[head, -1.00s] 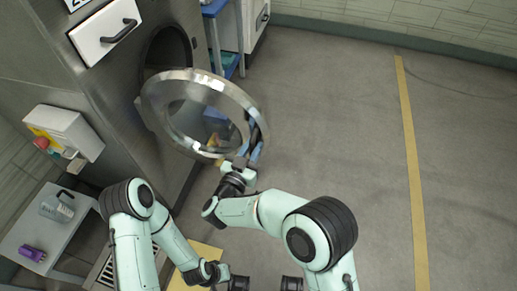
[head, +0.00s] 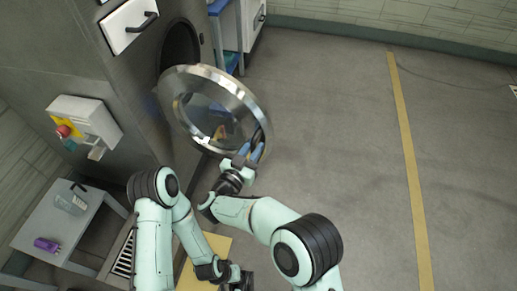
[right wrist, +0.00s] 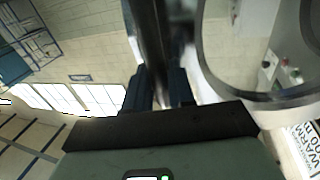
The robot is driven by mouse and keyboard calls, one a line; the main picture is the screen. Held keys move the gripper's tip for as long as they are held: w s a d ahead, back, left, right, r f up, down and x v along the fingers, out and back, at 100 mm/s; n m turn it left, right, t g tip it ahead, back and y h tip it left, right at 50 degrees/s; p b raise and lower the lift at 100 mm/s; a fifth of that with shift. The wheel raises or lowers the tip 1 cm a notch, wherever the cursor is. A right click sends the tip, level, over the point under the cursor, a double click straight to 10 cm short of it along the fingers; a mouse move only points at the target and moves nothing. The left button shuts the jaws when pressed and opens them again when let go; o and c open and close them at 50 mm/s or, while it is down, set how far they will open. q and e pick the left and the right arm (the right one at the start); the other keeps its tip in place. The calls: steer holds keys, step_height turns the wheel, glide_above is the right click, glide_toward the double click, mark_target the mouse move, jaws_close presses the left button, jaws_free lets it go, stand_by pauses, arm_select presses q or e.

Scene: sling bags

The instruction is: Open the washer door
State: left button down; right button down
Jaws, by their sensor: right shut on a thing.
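The washer (head: 80,70) is a large grey machine at the left of the head view. Its round door (head: 250,85), a metal ring with glass, stands swung out from the dark drum opening (head: 181,48). My right gripper (head: 254,150) is at the door's lower right edge, its fingers closed around a dark handle there. In the right wrist view the fingers (right wrist: 161,85) are on either side of a dark bar, with the door's rim (right wrist: 215,75) to the right. My left gripper (head: 240,279) is low in the head view, away from the door; its fingers are not clear.
A control box with a red button (head: 85,122) is on the washer's left side. A small table (head: 38,222) holds a clear container (head: 70,203) and a purple item (head: 46,245). A blue shelf (head: 228,40) stands behind the door. The floor (head: 330,130) to the right is clear.

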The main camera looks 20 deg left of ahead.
arm_select(q)
steer(key=shift+s, duration=0.15)
arm_select(e)
steer(key=shift+s+f, duration=0.1)
steer(key=shift+s, duration=0.05)
steer(key=c, duration=1.1)
jaws_free()
